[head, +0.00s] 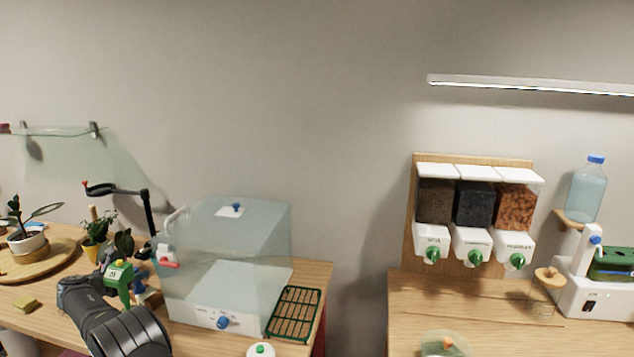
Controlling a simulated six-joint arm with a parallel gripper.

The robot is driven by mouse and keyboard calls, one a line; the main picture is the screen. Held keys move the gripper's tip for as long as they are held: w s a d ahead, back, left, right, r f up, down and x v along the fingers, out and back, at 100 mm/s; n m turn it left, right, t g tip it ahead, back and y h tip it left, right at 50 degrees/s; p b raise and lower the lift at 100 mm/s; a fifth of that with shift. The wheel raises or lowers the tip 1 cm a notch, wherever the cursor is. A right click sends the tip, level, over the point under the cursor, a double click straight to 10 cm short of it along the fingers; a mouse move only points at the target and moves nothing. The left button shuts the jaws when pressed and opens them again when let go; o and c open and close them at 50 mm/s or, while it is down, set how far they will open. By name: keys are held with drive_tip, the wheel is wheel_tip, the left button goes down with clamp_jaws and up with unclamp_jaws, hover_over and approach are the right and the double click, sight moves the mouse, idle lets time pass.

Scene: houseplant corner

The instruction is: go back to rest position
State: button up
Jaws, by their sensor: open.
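My gripper (138,284) is at the lower left, at the end of my dark arm, which reaches in from the bottom edge. It is small in the picture and partly hidden by the arm. It is open, and I see nothing held in it. It is over the left wooden table, just left of a clear box with a white base (196,314). A yellow pot with a leafy plant (94,250) stands behind it. I cannot tell whether the gripper touches anything.
A black stand with a hooked arm (149,210) rises behind my gripper. A potted plant (27,240) stands on a round wooden tray (62,257) at left. A green rack (294,314) lies right of the box. A gap separates the right table (480,322), below the dispensers (475,205).

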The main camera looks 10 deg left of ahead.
drive_tip(key=shift+w+f, duration=0.3)
drive_tip(key=shift+f, duration=0.1)
drive_tip(key=shift+s+r, duration=0.35)
drive_tip(key=shift+r, duration=0.2)
